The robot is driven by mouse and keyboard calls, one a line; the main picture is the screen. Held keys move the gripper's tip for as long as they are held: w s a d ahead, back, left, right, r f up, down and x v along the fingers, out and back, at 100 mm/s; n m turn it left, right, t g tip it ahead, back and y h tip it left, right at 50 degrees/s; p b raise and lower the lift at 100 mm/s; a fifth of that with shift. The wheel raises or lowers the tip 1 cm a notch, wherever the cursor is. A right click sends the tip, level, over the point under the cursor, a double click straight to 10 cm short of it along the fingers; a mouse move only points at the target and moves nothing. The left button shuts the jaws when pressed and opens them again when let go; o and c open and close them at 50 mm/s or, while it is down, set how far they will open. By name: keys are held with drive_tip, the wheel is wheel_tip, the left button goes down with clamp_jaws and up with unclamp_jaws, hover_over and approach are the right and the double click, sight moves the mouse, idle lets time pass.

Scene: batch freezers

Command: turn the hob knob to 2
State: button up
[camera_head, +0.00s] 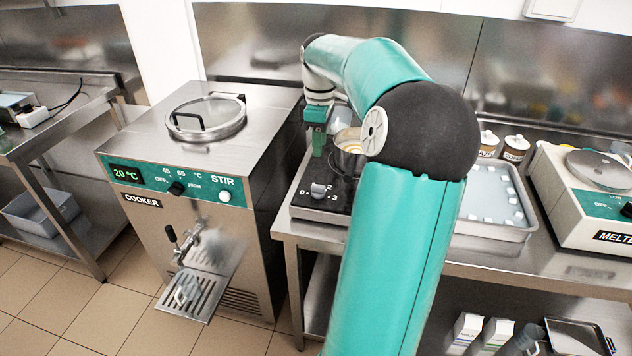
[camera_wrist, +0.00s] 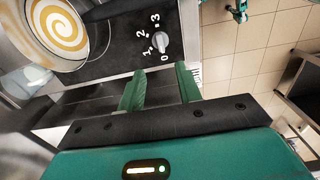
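The hob knob (camera_head: 318,189) is a small pale knob on the front of the black hob (camera_head: 300,207), with the numbers 0 to 3 around it. In the wrist view the knob (camera_wrist: 161,42) stands beyond my fingertips, and its lower end seems to lie near 0. Its exact setting is hard to tell. My gripper (camera_wrist: 160,82) has its two green fingers spread, with nothing between them. In the head view my gripper (camera_head: 318,142) is above and behind the knob, apart from it.
A pan (camera_wrist: 92,40) with a cream and orange swirl sits on the hob beside the knob. The cooker (camera_head: 190,190) stands left of the hob. A tray (camera_head: 490,228) with white cubes and the melter (camera_head: 590,215) are to the right. Two jars (camera_head: 488,143) stand behind the tray.

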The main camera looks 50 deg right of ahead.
sight(318, 185)
wheel_tip(318, 185, down, 13)
drive_tip(key=shift+w+f, duration=0.1)
drive_tip(key=shift+f, duration=0.05)
idle(0.4)
clamp_jaws()
